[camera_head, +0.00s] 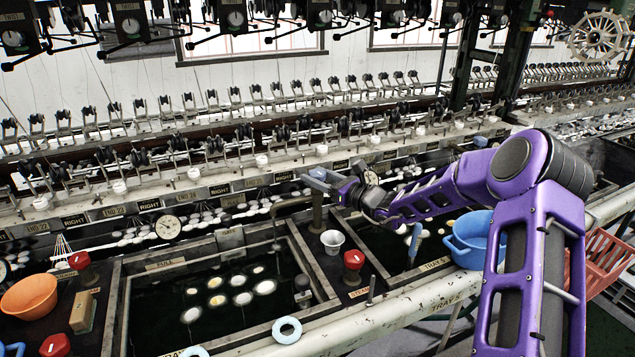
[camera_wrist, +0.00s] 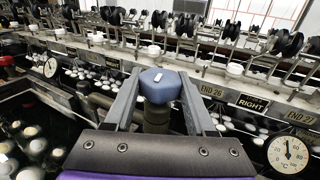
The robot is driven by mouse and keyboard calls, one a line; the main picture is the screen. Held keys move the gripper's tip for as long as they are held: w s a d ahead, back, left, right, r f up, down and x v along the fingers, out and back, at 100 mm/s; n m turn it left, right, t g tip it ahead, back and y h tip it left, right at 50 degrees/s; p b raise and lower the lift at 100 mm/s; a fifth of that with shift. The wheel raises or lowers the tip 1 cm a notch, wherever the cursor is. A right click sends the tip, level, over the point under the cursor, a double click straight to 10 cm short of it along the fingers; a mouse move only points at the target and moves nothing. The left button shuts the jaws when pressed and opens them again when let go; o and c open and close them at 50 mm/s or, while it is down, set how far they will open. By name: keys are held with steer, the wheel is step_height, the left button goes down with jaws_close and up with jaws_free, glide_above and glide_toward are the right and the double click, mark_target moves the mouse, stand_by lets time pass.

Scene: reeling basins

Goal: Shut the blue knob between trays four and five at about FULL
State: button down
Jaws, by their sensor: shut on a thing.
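The blue knob (camera_wrist: 160,84) sits on top of an upright dark post (camera_wrist: 156,118) in the wrist view. A short white mark shows on its top face. My gripper (camera_wrist: 158,76) has one grey finger on each side of the knob and is shut on it. In the head view my gripper (camera_head: 322,181) is at the top of the post (camera_head: 317,213), on the divider between two dark water trays. The knob is mostly hidden there by the fingers.
A white cup (camera_head: 332,242) and a red knob (camera_head: 353,261) stand on the divider near the post. The left tray (camera_head: 125,300) holds pale cocoons. A blue basin (camera_head: 470,240) is at right, an orange bowl (camera_head: 30,294) at left. A dial (camera_wrist: 288,154) and reeling rail lie behind.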

steer(key=shift+f+m+t+h+b, duration=0.2)
steer(key=shift+m+t+h+b, duration=0.4)
steer(key=shift+h+b, duration=0.2)
steer(key=shift+r+m+t+h, duration=0.15)
steer(key=shift+m+t+h, duration=0.15)
steer(key=shift+c, duration=1.2)
jaws_free()
steer(key=v, duration=1.7)
steer(key=shift+s, duration=0.25)
steer(key=shift+r, duration=0.1)
